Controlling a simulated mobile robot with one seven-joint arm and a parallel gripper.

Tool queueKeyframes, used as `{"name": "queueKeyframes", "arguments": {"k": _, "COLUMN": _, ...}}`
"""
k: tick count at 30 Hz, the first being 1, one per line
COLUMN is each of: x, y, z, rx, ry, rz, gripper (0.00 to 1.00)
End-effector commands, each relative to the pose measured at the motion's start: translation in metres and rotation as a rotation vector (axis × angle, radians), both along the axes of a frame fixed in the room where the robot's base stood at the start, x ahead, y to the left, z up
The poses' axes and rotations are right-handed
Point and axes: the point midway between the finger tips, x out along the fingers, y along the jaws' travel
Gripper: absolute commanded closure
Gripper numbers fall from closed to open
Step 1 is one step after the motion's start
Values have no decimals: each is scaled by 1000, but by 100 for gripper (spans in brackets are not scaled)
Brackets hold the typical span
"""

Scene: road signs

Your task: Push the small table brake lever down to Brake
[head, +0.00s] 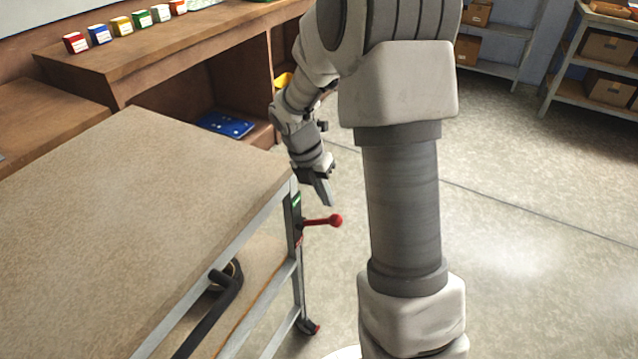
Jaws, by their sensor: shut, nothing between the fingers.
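The small table (120,215) stands at the left with a speckled tan top and a grey metal frame. The brake lever (322,221) is a red rod with a red ball knob, on a dark plate (294,218) at the table's corner leg. The rod points right and looks close to level. A green mark shows near the top of the plate; any lettering is too small to read. My gripper (328,192) is shut and empty. Its tips point down, just above the lever near the knob; I cannot tell whether they touch it.
A caster (308,326) is below the corner leg. A brown wooden bench (170,55) with several small coloured boxes stands behind. Shelves with cartons (605,48) are at the back right. The floor to the right is clear.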

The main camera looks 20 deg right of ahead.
Motion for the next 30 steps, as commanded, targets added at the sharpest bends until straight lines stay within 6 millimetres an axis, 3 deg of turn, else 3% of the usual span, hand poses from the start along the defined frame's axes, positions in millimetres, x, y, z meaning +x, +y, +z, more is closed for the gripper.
{"name": "queueKeyframes", "arguments": {"k": 3, "x": -2, "y": -5, "z": -22, "rx": 0, "ry": 3, "rz": -1, "gripper": 100}}
{"name": "queueKeyframes", "arguments": {"k": 9, "x": -3, "y": -10, "z": -37, "rx": -1, "ry": 1, "rz": 0, "gripper": 100}}
{"name": "queueKeyframes", "arguments": {"k": 30, "x": -8, "y": -15, "z": -42, "rx": 35, "ry": -44, "rz": -4, "gripper": 100}}
